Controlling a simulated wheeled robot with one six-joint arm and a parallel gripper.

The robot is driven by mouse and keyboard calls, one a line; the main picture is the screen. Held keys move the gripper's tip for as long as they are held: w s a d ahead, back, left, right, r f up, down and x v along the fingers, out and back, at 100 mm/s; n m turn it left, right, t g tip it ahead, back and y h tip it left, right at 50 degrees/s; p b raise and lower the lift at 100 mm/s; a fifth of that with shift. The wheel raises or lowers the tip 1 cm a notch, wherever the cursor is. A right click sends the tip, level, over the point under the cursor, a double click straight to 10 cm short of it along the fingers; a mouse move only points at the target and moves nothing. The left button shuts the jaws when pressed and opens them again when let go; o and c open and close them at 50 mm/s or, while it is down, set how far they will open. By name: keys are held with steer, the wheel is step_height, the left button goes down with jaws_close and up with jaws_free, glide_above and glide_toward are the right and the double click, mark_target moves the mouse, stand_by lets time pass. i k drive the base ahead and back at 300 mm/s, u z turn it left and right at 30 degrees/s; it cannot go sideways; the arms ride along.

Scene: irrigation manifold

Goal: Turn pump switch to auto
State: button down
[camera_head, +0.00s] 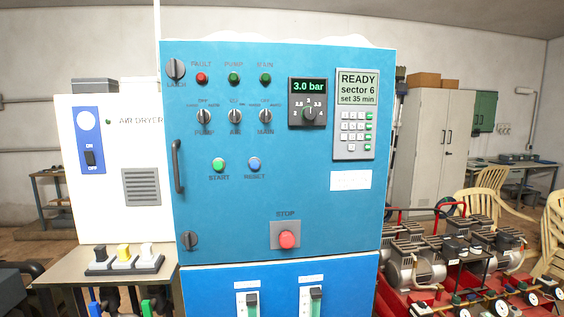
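The blue control cabinet (330,220) stands upright in the middle of the head view, its front facing me. The pump switch (204,117) is a small grey rotary knob on its upper left, above the label PUMP. Small markings surround it, with OFF above. The knob looks roughly upright, but it is too small to tell its setting surely. Two similar switches, AIR (235,117) and MAIN (265,116), sit to its right in the same row. My gripper is not in view, and nothing covers the pump switch.
Red, green and green lamps sit above the switches, with START (219,165) and RESET (254,165) buttons below. A dark door handle (178,167) sticks out at left. The red STOP button (287,240) is lower down. A white air dryer (108,215) stands left; compressors (405,265) stand right.

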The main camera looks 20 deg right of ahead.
mark_target(203, 115)
steer(key=u, duration=1.7)
steer(key=i, duration=0.35)
